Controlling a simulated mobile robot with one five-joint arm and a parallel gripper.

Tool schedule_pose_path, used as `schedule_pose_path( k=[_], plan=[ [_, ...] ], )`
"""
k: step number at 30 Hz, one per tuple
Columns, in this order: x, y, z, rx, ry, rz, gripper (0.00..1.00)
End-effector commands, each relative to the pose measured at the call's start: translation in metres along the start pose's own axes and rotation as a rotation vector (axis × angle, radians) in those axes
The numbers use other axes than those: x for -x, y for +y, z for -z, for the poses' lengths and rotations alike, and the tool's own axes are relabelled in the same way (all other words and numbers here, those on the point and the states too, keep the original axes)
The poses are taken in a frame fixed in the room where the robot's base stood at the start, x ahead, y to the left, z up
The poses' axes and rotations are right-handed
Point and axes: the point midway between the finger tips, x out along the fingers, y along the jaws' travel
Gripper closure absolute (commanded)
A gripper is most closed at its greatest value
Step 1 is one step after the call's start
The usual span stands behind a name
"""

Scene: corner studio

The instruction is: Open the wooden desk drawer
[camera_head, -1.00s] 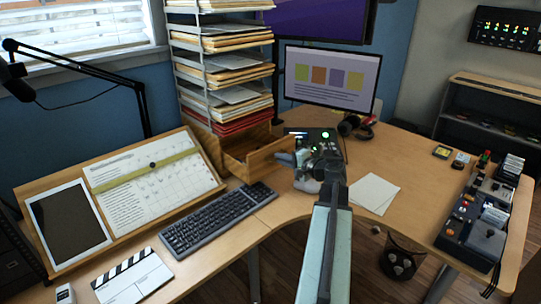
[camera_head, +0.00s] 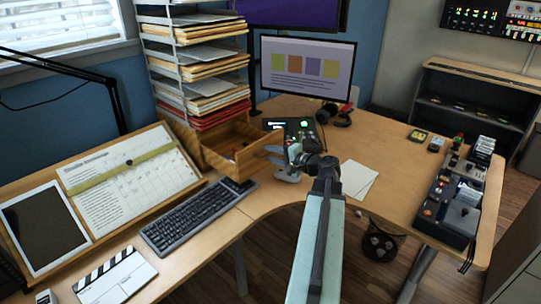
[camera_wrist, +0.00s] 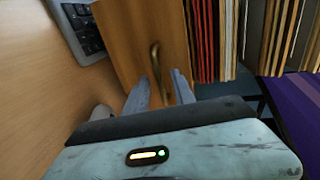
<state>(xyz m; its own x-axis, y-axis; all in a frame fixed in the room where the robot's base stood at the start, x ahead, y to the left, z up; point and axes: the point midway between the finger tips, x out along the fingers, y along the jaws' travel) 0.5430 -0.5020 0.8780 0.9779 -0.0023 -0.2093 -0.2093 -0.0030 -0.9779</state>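The wooden desk drawer (camera_head: 258,153) stands pulled out below the paper rack, its inside visible from above. Its front also fills the middle of the wrist view (camera_wrist: 125,45). A curved brass handle (camera_wrist: 155,62) sits on that front. My gripper (camera_head: 270,154) is at the drawer front, its fingers pointing at it. In the wrist view, my two fingers (camera_wrist: 160,80) are apart, with the handle's lower part between them and a gap visible. I cannot tell whether either finger touches the handle.
A black keyboard (camera_head: 195,215) lies just left of the drawer, close to its front corner. The rack of papers (camera_head: 205,75) stands above. A monitor (camera_head: 307,68) is behind, and white sheets (camera_head: 357,180) lie on the desk to the right. A bin (camera_head: 380,243) stands on the floor.

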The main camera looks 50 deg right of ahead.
Motion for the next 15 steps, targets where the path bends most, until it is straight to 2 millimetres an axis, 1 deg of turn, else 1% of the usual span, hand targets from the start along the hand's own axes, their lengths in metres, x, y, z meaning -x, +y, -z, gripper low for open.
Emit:
schedule_pose_path(
  k=[6, 8, 11, 15],
  plan=[
    [0.0, 0.0, -0.002, 0.0, -0.004, -0.001, 0.7],
    [0.002, 0.0, -0.002, 0.0, -0.003, -0.001, 0.7],
    [0.017, -0.001, -0.002, -0.001, 0.0, -0.001, 0.7],
    [0.046, -0.002, -0.002, 0.0, 0.0, -0.001, 0.7]
  ],
)
